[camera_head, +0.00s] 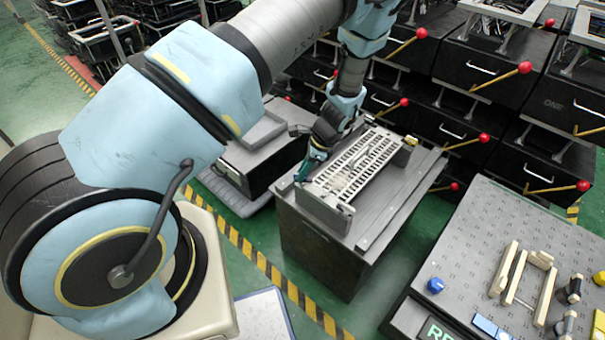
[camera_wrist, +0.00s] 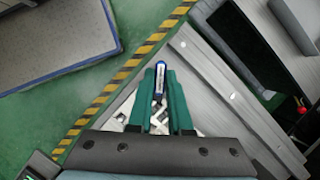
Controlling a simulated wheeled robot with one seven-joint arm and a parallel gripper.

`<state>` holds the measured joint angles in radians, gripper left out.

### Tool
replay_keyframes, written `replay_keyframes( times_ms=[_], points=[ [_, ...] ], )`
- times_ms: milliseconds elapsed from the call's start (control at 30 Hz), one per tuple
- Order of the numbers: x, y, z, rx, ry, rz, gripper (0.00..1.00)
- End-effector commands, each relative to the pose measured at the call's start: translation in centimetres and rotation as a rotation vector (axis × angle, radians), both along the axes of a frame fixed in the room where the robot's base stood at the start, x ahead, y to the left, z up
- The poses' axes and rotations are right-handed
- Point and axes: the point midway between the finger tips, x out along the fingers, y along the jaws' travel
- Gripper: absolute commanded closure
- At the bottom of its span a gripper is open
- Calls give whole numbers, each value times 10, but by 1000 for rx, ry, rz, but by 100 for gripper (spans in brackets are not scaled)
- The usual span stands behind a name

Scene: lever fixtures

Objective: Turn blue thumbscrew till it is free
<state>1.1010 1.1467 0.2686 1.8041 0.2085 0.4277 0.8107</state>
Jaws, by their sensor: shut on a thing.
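My gripper (camera_head: 304,170) is at the near left end of a white slotted fixture (camera_head: 341,187) on a grey-topped cabinet. In the wrist view its two teal fingers (camera_wrist: 162,76) are shut on a small blue and white piece, the blue thumbscrew (camera_wrist: 161,66). In the head view my gripper hides the thumbscrew. How far it is turned cannot be told.
A panel (camera_head: 500,230) at the lower right carries a blue knob (camera_head: 435,285) and pale handles (camera_head: 529,275). Black drawers with red-ended levers (camera_head: 407,39) stand behind. Green floor lies around the cabinet.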

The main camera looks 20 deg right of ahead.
Motion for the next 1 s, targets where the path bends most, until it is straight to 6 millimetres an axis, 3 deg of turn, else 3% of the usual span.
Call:
replay_keyframes(
  times_ms=[600,1000],
  points=[
    [4,-1,-1,-3,1,579,100],
    [5,-1,0,-2,-1,833,100]
  ],
)
